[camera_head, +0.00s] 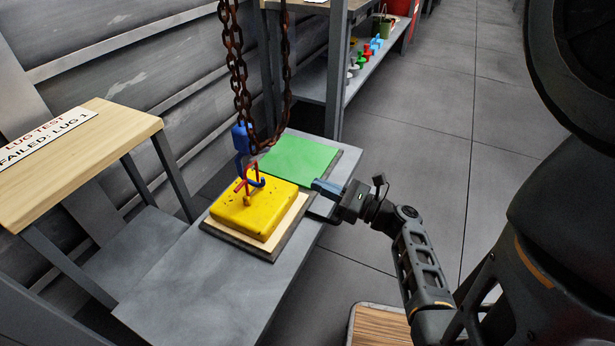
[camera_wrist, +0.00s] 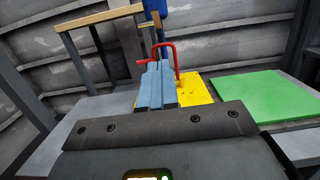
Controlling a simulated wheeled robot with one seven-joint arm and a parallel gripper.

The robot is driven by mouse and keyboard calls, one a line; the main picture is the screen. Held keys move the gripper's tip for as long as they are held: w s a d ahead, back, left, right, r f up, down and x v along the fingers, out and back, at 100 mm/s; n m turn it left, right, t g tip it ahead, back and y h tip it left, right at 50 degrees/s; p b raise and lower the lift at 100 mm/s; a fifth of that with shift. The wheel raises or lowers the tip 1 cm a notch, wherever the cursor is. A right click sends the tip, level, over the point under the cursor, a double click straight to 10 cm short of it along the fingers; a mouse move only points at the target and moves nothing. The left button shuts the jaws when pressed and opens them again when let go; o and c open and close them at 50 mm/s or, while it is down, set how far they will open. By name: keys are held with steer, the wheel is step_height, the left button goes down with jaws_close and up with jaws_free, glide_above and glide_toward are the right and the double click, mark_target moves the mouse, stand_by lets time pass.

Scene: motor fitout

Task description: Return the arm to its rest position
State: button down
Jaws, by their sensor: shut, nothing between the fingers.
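My gripper (camera_head: 326,188) is shut and empty. In the head view it is at the right edge of the grey bench, pointing left toward the yellow block (camera_head: 256,207). Its blue fingers (camera_wrist: 158,84) show close together in the wrist view, in front of the yellow block (camera_wrist: 194,88). The block lies on a wooden board and carries a red bent handle (camera_head: 247,180), also in the wrist view (camera_wrist: 175,56). A blue hook (camera_head: 242,140) on a rusty chain hangs at the block's top; whether it bears on the red part I cannot tell.
A green plate (camera_head: 298,160) lies behind the block on the grey bench (camera_head: 200,268). A wooden-topped table (camera_head: 95,130) with a "LUG TEST" sign stands left. A rusty chain (camera_head: 238,70) hangs above. A shelf (camera_head: 345,95) with coloured pieces stands behind. Floor (camera_head: 440,130) on the right is clear.

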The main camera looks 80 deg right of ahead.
steer(key=w+a+f+n+g+y, duration=0.25)
steer(key=a+f+n+g, duration=0.45)
steer(key=a, duration=0.5)
steer(key=s+a+f+n+g, duration=0.1)
steer(key=s+a+n, duration=0.2)
steer(key=a+n, duration=0.3)
steer(key=s+a+n+g, duration=0.1)
steer(key=s+a+n, duration=0.3)
steer(key=a+n, duration=0.1)
steer(key=s+a+r+n+t+y, duration=0.1)
steer(key=a+r+n+t, duration=0.1)
steer(key=a+r+n, duration=0.4)
steer(key=s+a+r+n+t, duration=0.1)
steer(key=s+r+n, duration=0.1)
steer(key=r+n, duration=0.65)
steer(key=s+a+r+n+t+y, duration=0.1)
steer(key=a+r+n+t, duration=0.1)
steer(key=a+r+n, duration=0.35)
step_height(320, 180, up, 16)
steer(key=d+p, duration=0.2)
steer(key=p, duration=1.1)
steer(key=shift+f+n, duration=0.25)
steer(key=shift+n, duration=0.05)
